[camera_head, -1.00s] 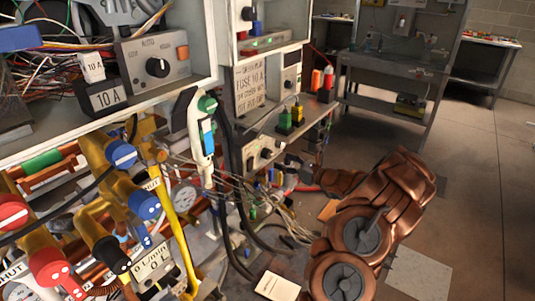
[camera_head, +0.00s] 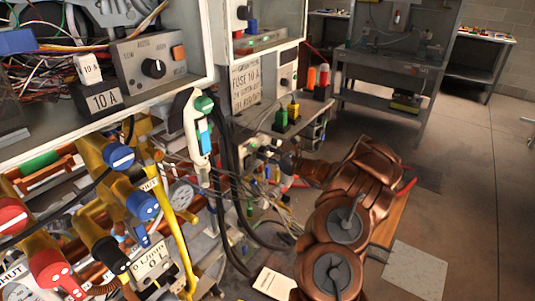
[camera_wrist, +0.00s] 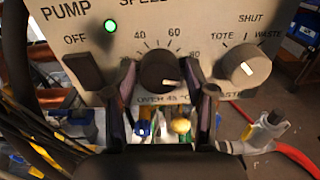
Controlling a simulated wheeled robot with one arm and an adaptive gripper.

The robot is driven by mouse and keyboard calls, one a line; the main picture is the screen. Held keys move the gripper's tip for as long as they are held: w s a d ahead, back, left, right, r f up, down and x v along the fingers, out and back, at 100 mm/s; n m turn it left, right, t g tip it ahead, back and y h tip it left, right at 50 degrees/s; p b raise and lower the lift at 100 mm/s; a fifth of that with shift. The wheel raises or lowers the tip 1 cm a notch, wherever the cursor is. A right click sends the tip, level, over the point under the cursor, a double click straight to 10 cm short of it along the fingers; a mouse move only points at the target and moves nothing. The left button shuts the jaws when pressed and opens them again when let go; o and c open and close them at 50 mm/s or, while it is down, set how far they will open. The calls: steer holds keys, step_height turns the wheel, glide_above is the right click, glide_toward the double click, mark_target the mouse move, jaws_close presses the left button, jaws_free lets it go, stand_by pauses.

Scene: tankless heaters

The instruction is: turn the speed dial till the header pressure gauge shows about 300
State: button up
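My gripper (camera_wrist: 160,80) is open, one finger on each side of the dial. The fingers are close to its sides; I cannot tell whether they touch. In the head view my gripper (camera_head: 287,163) is small and dim at the grey control box. A round white-faced gauge (camera_head: 183,195) hangs among the pipes at left; its label and reading are too small to make out.
The wrist view shows a green lamp (camera_wrist: 110,26), a dark OFF switch (camera_wrist: 83,70) and a white TOTE/WASTE knob (camera_wrist: 247,67) right of the dial. A grey hose fitting (camera_wrist: 262,132) sits below it. Valves and hoses crowd the left; floor at right is open.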

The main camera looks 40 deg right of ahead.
steer(key=c, duration=0.8)
steer(key=shift+f+n+b, duration=0.25)
steer(key=shift+n+b, duration=0.45)
steer(key=shift+b, duration=0.55)
steer(key=n+b, duration=0.2)
steer(key=b, duration=0.1)
steer(key=shift+a+n+b, duration=0.1)
steer(key=shift+n+b, duration=0.2)
steer(key=shift+b, duration=0.05)
steer(key=shift+r+n+b, duration=0.2)
steer(key=shift+n+b, duration=0.35)
steer(key=shift+n, duration=0.05)
steer(key=o, duration=1.2)
steer(key=shift+c, duration=0.2)
steer(key=shift+s, duration=0.1)
steer(key=v, duration=1.2)
